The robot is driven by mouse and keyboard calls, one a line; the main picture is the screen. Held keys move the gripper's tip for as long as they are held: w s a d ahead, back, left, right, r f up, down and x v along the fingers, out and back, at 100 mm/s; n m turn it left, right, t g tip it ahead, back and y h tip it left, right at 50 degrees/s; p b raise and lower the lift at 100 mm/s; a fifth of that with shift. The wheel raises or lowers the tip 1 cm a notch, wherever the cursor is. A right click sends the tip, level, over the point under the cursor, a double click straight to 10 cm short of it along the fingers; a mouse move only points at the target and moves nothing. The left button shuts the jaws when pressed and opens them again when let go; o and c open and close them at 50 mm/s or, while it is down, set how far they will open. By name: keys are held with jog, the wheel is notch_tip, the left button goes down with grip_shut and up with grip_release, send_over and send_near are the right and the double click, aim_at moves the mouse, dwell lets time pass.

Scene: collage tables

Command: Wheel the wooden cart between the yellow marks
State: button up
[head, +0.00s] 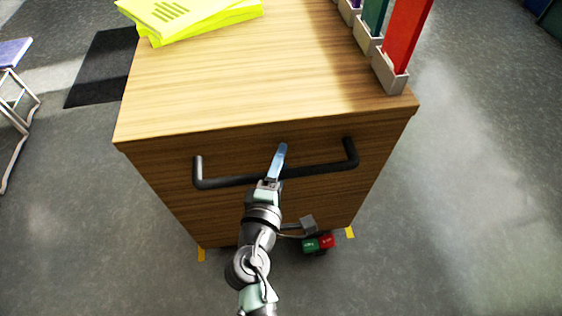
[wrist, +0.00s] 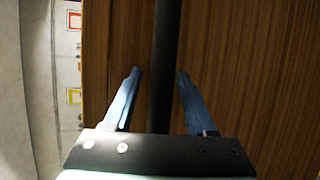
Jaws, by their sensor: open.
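The wooden cart (head: 240,75) stands in front of me, with a black bar handle (head: 225,182) across its near face. Yellow marks lie on the floor at its base, one at the left corner (head: 201,254) and one at the right corner (head: 350,232). My gripper (head: 280,155) is at the middle of the handle. In the wrist view my gripper (wrist: 158,75) is open, its two blue fingers on either side of the handle (wrist: 165,60), with gaps showing on both sides. The cart's far base is hidden.
Yellow papers (head: 180,15) lie on the cart's far left top. Grey holders with a red board (head: 405,35) and others line its right edge. A dark mat (head: 100,68) and a small table (head: 14,52) are at left. The floor at right is clear.

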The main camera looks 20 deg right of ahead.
jog(key=v, duration=1.3)
jog(key=shift+p, duration=0.35)
jog(key=shift+w+r, duration=0.1)
